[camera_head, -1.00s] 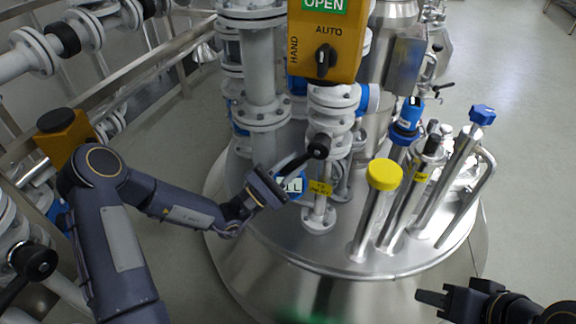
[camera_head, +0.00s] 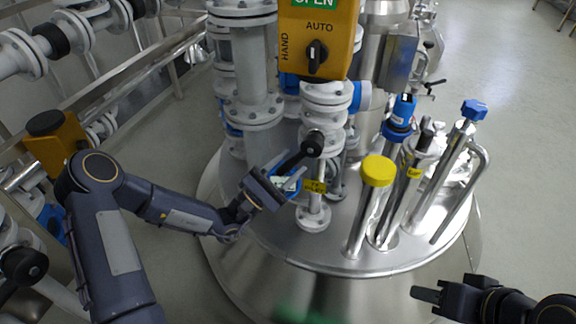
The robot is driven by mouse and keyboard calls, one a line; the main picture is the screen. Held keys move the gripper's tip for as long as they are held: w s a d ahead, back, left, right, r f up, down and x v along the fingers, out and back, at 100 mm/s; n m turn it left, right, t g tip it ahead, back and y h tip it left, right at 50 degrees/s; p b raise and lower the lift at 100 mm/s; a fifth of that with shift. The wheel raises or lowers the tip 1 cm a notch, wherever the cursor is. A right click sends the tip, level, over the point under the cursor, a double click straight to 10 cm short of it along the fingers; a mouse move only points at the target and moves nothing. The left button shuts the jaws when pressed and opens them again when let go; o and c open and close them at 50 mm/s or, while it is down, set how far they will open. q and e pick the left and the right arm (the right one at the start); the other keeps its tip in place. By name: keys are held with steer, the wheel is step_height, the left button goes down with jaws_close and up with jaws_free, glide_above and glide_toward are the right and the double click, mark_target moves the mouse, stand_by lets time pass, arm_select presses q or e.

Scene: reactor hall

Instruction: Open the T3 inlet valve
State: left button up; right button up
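A valve with a small yellow tag (camera_head: 315,187) stands on a white flanged pipe at the left part of the steel vessel's lid. The tag's text is too small to read surely. Its dark lever (camera_head: 297,156) ends in a round black knob (camera_head: 313,143) and slants down left from it. My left gripper (camera_head: 272,184) is at the lower left end of the lever, very close to it. I cannot tell whether its fingers touch the lever or how far apart they are. My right gripper (camera_head: 428,296) is at the lower right, away from the valve and apparently empty.
A yellow HAND/AUTO switch box (camera_head: 320,35) hangs above the valve. Yellow-capped (camera_head: 377,171) and blue-capped (camera_head: 474,110) tubes rise from the vessel lid (camera_head: 345,255) to the right. Pipes and a rail crowd the left. The floor (camera_head: 520,150) at right is clear.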

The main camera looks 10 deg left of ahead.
arm_select(q)
steer(key=v, duration=0.7)
steer(key=shift+s+a+f, duration=0.2)
steer(key=shift+s+a, duration=0.05)
steer(key=shift+a, duration=0.05)
